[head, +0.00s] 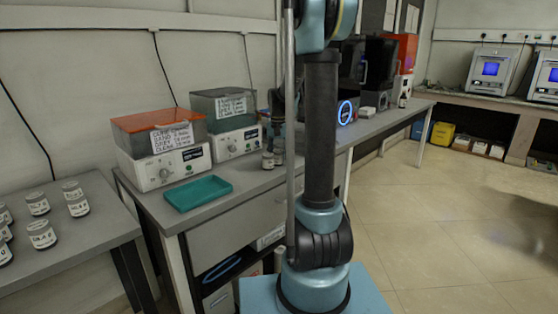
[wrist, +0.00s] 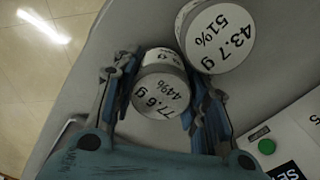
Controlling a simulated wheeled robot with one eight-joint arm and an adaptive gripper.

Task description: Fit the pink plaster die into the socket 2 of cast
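I see no pink plaster die and no cast with numbered sockets in either view. My gripper (wrist: 158,75) shows in the wrist view with one finger on each side of a small jar (wrist: 161,93), whose lid reads 77.6 g, 44%. The fingers are very close to the jar's sides; I cannot tell whether they press on it. In the head view my gripper (head: 273,122) points down over the bench, just above two jars (head: 268,160), partly hidden behind my arm.
A second jar (wrist: 219,36), marked 43.7 g, 51%, stands close beside the first. A teal tray (head: 198,193) lies empty on the bench. Two labelled machines (head: 165,150) (head: 232,125) stand behind it. Several jars (head: 75,198) stand on the left table. The floor at right is clear.

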